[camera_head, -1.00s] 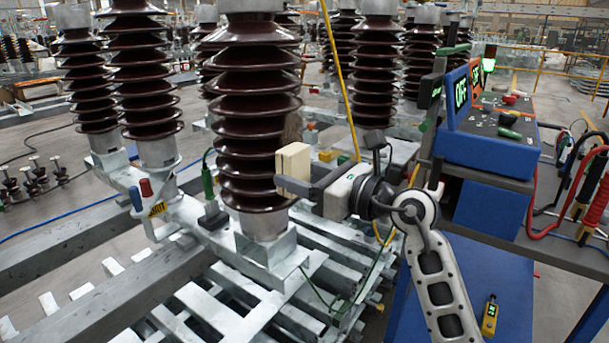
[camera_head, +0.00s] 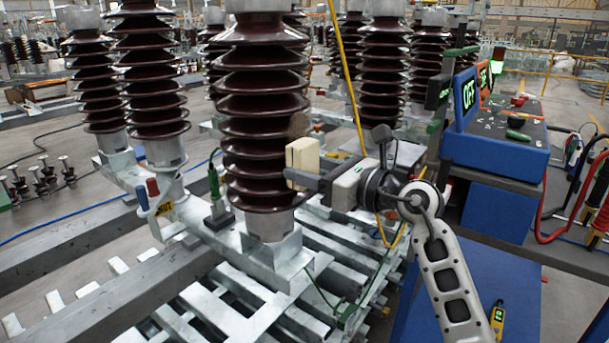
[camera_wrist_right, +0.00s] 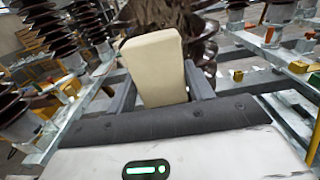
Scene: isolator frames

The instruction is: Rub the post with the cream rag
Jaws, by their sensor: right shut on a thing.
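The post (camera_head: 262,110) is a tall dark-brown ribbed insulator standing upright on a grey metal base, left of my right gripper. The cream rag (camera_head: 299,151) looks like a folded block. My right gripper (camera_head: 300,170) is shut on it and holds it at the right side of the post's lower ribs. In the right wrist view the cream rag (camera_wrist_right: 155,68) stands between the two fingers, with the brown post (camera_wrist_right: 175,20) right behind it. A brownish patch shows on the ribs just above the rag. I cannot tell whether rag and post touch. My left gripper is not in view.
More brown insulators (camera_head: 140,80) stand to the left and behind. A blue control box (camera_head: 495,140) sits on a bench at right, with red and black cables beside it. A yellow rod (camera_head: 345,75) slants behind the post. Metal beams (camera_head: 80,270) fill the lower left.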

